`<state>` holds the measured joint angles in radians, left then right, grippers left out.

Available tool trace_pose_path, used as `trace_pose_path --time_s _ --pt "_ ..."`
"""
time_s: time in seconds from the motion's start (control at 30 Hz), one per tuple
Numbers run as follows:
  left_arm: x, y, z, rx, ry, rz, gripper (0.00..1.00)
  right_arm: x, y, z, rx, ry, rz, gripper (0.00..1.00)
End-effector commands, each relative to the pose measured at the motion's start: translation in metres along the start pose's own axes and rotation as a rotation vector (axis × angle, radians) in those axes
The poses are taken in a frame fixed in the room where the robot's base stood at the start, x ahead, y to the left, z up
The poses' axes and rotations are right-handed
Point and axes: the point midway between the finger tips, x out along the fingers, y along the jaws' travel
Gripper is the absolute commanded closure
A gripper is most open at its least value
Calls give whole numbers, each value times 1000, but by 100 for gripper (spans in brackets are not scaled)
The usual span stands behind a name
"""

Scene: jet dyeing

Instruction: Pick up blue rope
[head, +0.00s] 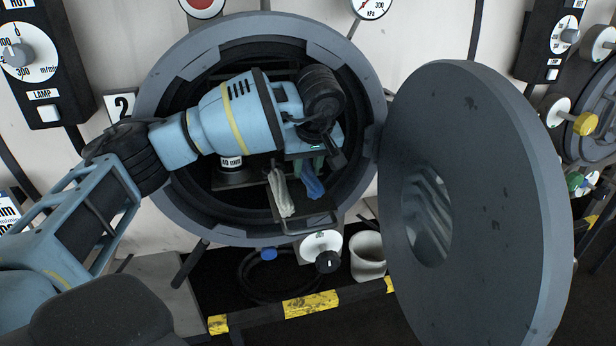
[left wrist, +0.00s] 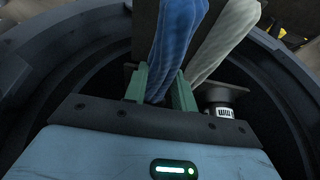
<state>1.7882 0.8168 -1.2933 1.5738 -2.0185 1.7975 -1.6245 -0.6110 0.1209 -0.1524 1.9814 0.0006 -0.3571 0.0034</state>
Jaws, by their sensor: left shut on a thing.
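The blue rope (head: 312,183) lies at the front of a dark tray (head: 309,219) in the mouth of the round machine opening. It also shows in the left wrist view (left wrist: 177,40), running up between the green fingers. My left gripper (head: 311,165) reaches into the opening from above; in the left wrist view its fingers (left wrist: 160,88) are shut on the blue rope. A white rope (head: 281,192) lies beside the blue one, left of it in the head view; it also shows in the left wrist view (left wrist: 226,38), outside the fingers. My right gripper is not in view.
The round grey rim (head: 160,95) surrounds my left arm closely. The heavy open door (head: 480,190) stands to the right. A white pot (head: 367,256) and a yellow-black striped bar (head: 311,305) are below the opening.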

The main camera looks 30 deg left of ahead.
Motion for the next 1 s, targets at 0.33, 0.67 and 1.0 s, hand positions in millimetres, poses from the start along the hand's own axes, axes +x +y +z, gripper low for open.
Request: trace_pose_path --time_s 0.33,0.67,1.0 --pt "-34 1 60 7 1 3 100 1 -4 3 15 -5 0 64" --pt "-67 1 120 5 2 3 100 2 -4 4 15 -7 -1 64" --pt "-78 0 141 0 2 1 100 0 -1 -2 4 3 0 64"
